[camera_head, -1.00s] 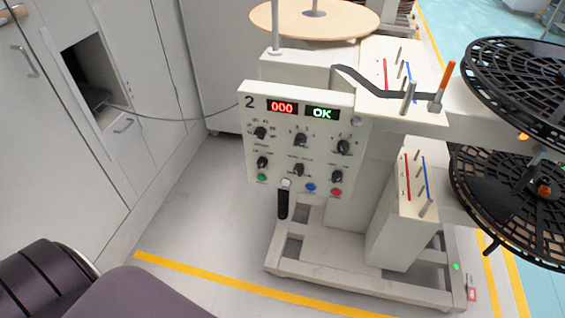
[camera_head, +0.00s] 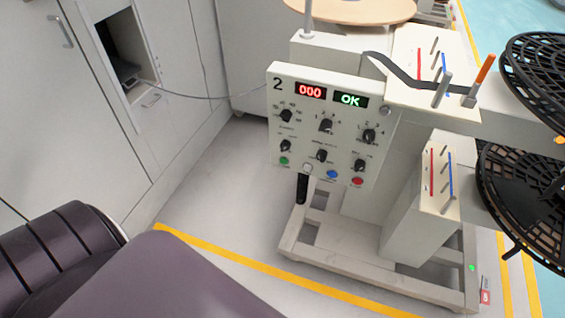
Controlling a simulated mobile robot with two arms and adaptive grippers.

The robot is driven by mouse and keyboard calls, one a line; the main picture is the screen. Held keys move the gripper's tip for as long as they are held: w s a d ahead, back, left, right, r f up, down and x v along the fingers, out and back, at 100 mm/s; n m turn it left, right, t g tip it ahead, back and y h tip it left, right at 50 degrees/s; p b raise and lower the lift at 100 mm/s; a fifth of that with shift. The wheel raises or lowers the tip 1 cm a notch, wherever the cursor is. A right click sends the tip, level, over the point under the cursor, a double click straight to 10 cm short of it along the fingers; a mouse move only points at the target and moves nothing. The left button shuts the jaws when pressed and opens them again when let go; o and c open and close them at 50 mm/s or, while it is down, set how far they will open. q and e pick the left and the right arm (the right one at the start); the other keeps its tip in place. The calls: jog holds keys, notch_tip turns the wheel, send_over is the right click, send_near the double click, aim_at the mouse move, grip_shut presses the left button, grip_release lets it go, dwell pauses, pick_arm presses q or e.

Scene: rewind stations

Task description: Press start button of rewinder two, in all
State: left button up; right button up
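Rewinder two (camera_head: 385,215) stands right of centre, with a white control panel (camera_head: 296,118) marked "2" facing me. Its red display (camera_head: 310,92) reads 000 and its green display (camera_head: 350,100) reads OK. Along the panel's lower edge are a green button (camera_head: 284,161), a white one (camera_head: 308,167), a blue one (camera_head: 332,174) and a red one (camera_head: 357,181). Any labels by the buttons are too small to read. Several black knobs sit above them. Neither of my grippers is in view.
Two black reels (camera_head: 535,85) stick out at the right, and a wooden disc (camera_head: 365,10) lies on top. Grey cabinets (camera_head: 60,120) line the left. Clear floor (camera_head: 215,190) lies before the panel, with a yellow line (camera_head: 260,264).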

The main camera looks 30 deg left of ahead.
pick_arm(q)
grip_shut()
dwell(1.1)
